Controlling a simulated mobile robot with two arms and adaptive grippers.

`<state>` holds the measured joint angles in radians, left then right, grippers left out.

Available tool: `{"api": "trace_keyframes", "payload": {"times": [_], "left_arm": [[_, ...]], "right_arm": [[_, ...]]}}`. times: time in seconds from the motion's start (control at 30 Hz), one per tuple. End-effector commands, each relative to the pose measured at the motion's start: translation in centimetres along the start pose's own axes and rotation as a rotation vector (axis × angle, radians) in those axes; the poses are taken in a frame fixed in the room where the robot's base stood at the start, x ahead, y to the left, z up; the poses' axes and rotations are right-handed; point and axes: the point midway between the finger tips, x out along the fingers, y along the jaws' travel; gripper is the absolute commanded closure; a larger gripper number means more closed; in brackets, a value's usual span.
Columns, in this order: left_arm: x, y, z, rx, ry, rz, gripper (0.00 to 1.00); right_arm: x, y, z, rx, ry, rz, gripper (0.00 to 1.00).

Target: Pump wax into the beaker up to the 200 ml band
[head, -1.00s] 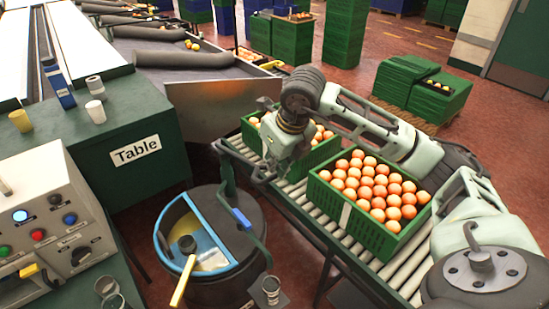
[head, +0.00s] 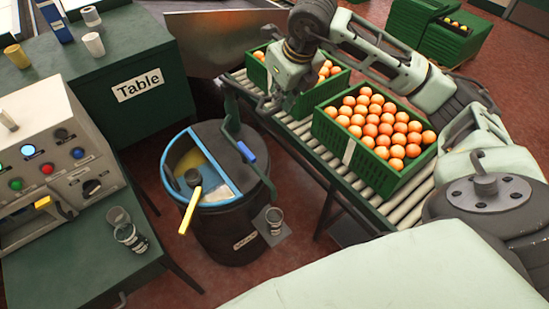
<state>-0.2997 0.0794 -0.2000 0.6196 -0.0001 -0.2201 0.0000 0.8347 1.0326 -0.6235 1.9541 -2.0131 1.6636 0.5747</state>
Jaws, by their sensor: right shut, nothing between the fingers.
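The clear beaker (head: 275,217) stands upright on a small grey plate at the right side of the black wax drum (head: 235,222). Its fill level and bands are too small to read. The drum has a blue rim and yellowish wax under its partly open top. A dark pump lever with a blue grip (head: 246,152) rises at the drum's right side. My right gripper (head: 268,106) is shut and empty, pointing down above the conveyor's near edge, beyond the lever and apart from it. My left gripper is out of view.
A yellow-handled ladle (head: 190,209) rests in the drum. Glass beakers (head: 130,237) stand on the left bench beside a control box (head: 45,150). Green crates of oranges (head: 368,165) sit on the roller conveyor (head: 300,130). A green table (head: 185,95) stands behind.

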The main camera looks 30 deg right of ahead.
Motion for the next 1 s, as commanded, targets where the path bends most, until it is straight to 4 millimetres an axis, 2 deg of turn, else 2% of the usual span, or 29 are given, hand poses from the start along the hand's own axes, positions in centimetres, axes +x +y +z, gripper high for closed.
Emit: {"api": "trace_keyframes", "payload": {"times": [0.03, 0.1, 1.0], "left_arm": [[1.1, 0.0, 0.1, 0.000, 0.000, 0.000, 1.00], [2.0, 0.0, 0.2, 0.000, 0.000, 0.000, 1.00], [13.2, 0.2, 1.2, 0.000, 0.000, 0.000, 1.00]], "right_arm": [[1.1, 0.0, -0.4, 0.000, 0.002, 0.000, 1.00], [2.1, 0.0, -0.8, 0.000, 0.002, 0.000, 1.00], [13.9, -0.1, -4.8, 0.000, -0.009, -0.002, 1.00]]}}
